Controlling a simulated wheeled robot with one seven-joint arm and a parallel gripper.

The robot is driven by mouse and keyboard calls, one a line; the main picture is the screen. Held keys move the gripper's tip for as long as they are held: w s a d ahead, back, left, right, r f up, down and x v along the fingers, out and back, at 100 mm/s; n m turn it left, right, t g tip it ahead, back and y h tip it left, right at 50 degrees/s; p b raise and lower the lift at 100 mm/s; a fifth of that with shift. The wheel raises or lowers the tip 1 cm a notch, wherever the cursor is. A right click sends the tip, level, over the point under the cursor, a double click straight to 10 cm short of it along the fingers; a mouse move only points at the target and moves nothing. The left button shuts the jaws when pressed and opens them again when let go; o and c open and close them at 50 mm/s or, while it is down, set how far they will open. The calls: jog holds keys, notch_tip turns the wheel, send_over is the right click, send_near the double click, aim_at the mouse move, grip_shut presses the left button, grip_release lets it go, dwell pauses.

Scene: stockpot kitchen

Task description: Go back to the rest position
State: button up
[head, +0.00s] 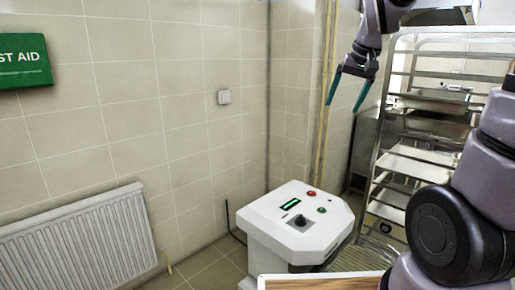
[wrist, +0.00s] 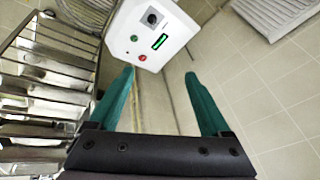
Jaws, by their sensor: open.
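My gripper (head: 348,90) is in the upper right of the head view, raised in the air with its teal fingers pointing down. The fingers are apart and nothing is between them. In the wrist view my gripper (wrist: 160,88) shows both teal fingers spread, with tiled floor and wall beyond. My arm comes in from the right side of the head view.
A white control box (head: 296,222) with a dark knob and red and green buttons stands below my gripper. A metal tray rack (head: 398,150) stands at the right. A radiator (head: 80,242) and a green first aid box (head: 22,62) are on the left wall.

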jog(key=s+r+t, duration=0.1)
jog(key=s+r, duration=0.1)
jog(key=s, duration=0.6)
jog(key=s+r+m+t, duration=0.1)
jog(key=s, duration=0.8)
jog(key=shift+d+r+m, duration=0.3)
jog(key=shift+d+r, duration=0.05)
jog(key=shift+d, duration=0.05)
